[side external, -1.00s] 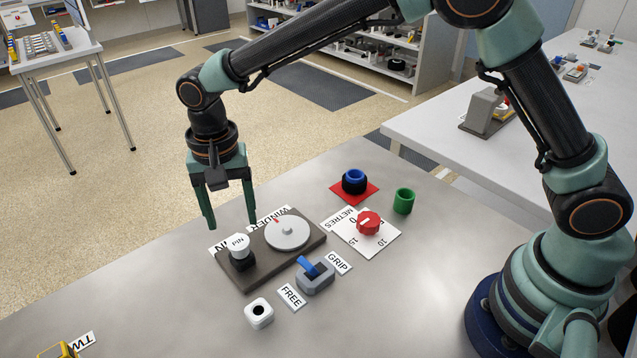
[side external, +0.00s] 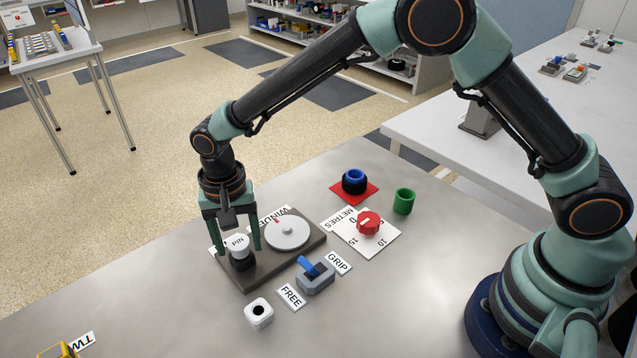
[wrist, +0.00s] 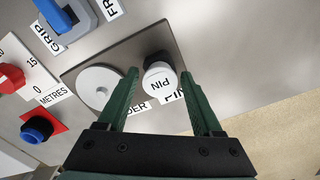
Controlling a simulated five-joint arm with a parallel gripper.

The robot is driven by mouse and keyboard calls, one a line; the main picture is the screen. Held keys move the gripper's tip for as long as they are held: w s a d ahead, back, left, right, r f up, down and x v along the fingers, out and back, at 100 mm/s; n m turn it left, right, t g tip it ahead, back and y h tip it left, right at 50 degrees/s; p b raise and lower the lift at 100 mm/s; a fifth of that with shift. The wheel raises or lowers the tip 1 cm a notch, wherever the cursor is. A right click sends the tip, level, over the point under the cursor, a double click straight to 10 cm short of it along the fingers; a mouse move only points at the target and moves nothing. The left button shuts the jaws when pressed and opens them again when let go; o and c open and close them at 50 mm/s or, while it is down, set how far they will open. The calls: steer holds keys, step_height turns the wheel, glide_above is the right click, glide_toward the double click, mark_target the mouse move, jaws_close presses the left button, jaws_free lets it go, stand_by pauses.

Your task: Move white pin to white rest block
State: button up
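The white pin (side external: 238,243), its top marked PIN, stands upright in a black socket on the dark winder plate (side external: 265,272). It also shows in the wrist view (wrist: 160,82). My gripper (side external: 236,248) is open and points down, with its green fingers on either side of the pin. In the wrist view my gripper (wrist: 167,82) shows a gap between at least one finger and the pin. The white rest block (side external: 259,313), a small cube with a dark hole in its top, sits empty on the table in front of the plate.
A grey winder disc (side external: 287,232) lies right of the pin. A grey switch with a blue lever (side external: 314,272) stands between the FREE and GRIP labels. A red knob (side external: 368,223), a blue button (side external: 354,180) and a green cup (side external: 404,201) are farther right.

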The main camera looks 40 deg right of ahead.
mark_target(238, 242)
jaws_close()
steer(key=shift+r, duration=0.8)
steer(key=shift+r, duration=1.45)
steer(key=s+a+r+n, duration=0.1)
steer(key=s+n, duration=0.2)
steer(key=s, duration=0.2)
steer(key=s+a+r+n, duration=0.2)
steer(key=s+n, duration=0.1)
steer(key=s, duration=0.2)
steer(key=shift+s+a+r, duration=0.15)
steer(key=shift+s+a, duration=0.1)
